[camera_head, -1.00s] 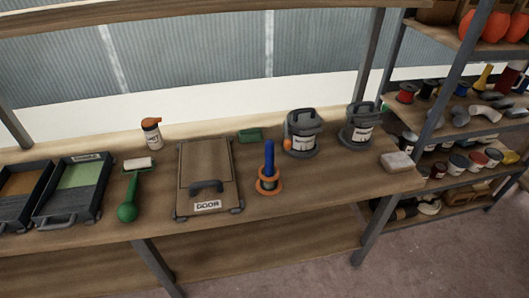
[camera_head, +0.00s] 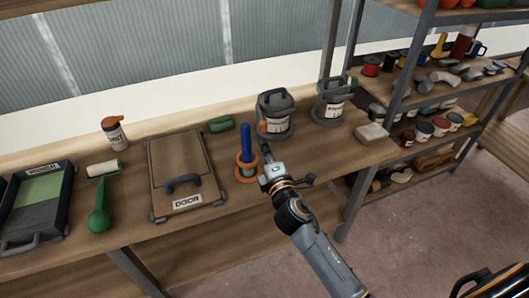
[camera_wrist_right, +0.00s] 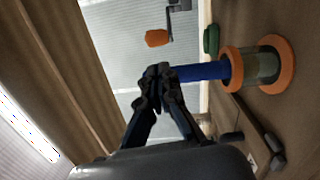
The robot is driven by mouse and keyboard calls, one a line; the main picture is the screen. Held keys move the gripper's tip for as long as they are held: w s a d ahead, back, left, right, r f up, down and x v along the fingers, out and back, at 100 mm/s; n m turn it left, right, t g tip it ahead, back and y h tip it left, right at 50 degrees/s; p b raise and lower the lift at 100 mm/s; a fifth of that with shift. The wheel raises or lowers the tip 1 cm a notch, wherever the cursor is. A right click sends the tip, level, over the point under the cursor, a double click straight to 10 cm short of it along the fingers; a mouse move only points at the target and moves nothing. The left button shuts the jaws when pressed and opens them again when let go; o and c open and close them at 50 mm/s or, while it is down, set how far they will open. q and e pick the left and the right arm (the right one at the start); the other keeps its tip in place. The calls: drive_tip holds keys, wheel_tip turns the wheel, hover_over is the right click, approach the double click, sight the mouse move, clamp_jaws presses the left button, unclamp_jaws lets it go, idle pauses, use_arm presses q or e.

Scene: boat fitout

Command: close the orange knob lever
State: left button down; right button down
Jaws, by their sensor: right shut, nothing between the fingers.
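The orange knob (camera_head: 262,127) shows at the left side of a grey lidded can (camera_head: 277,112). In the right wrist view the orange knob (camera_wrist_right: 157,38) is at the top, on a dark lever arm (camera_wrist_right: 169,18). My right gripper (camera_head: 265,152) is just below the knob in the head view, beside the blue rod. In the wrist view its fingers (camera_wrist_right: 160,80) are shut and empty, apart from the knob in the picture. The fingertips overlap the end of the blue rod there; I cannot tell the depth gap.
A blue rod (camera_head: 245,143) stands upright in an orange-ringed holder (camera_head: 246,172) close left of my right gripper. A second grey can (camera_head: 331,105) stands to the right. A board labelled DOOR (camera_head: 181,150) and a green roller (camera_head: 99,216) lie left.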

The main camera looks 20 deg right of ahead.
use_arm(q)
drive_tip(key=shift+a+r, duration=0.25)
drive_tip(key=shift+a, duration=0.25)
use_arm(e)
drive_tip(key=shift+w, duration=2.75)
drive_tip(key=shift+d+r, duration=0.1)
drive_tip(key=shift+d, duration=0.05)
